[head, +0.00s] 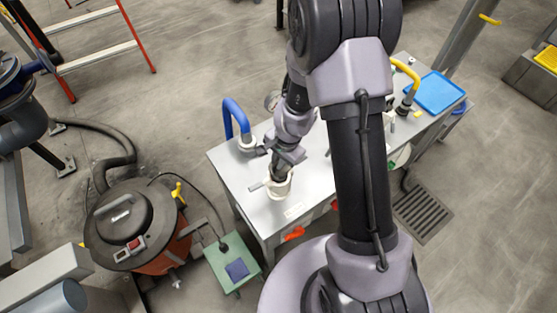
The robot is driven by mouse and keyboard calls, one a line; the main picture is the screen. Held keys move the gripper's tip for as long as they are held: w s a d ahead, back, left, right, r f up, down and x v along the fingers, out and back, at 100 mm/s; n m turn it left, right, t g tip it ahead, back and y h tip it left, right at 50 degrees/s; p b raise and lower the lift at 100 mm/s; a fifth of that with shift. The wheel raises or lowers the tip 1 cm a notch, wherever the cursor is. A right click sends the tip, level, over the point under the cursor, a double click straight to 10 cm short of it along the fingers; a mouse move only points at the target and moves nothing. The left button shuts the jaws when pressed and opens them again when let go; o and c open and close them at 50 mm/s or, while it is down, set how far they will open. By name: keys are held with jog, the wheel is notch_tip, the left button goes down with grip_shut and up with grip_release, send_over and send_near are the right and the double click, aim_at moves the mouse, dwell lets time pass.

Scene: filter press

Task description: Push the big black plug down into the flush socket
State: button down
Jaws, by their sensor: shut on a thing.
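My gripper (289,156) points down over the near left part of the steel bench. It is shut on a dark piece (282,170), which looks like the big black plug, though it is small and partly covered by the gripper. The dark piece is right at the mouth of a cream round fitting (279,189) on the bench top, which looks like the flush socket. How deep the plug sits in it, and whether it is straight, I cannot tell from this height.
The steel bench (237,172) carries a blue bent pipe (229,112) left of my gripper. A yellow bent pipe (408,72) and a blue tray (438,92) are at its far right. A red-orange vacuum (165,252) and green stool (222,262) stand on the floor. My arm hides the bench middle.

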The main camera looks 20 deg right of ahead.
jog(key=shift+f+b, duration=0.8)
jog(key=shift+f, duration=0.05)
jog(key=c, duration=1.4)
grip_release()
jog(key=shift+c, duration=0.2)
jog(key=s+r+n+t+p, duration=0.1)
jog(key=s+r, duration=0.2)
jog(key=r, duration=0.8)
jog(key=s+r+n, duration=0.1)
jog(key=s+r, duration=0.1)
jog(key=r, duration=0.8)
jog(key=s+a+r+n+t+b, duration=0.1)
jog(key=s+a+n+b, duration=0.1)
jog(key=s+b, duration=0.2)
jog(key=s+a+r+n+t+b, duration=0.1)
jog(key=s+r+n+t+b, duration=0.1)
jog(key=s, duration=0.8)
jog(key=n+b, duration=0.1)
jog(key=b, duration=0.1)
jog(key=shift+a+r+y+b, duration=0.2)
jog(key=shift+a+y+b, duration=0.15)
jog(key=shift+a+y, duration=0.05)
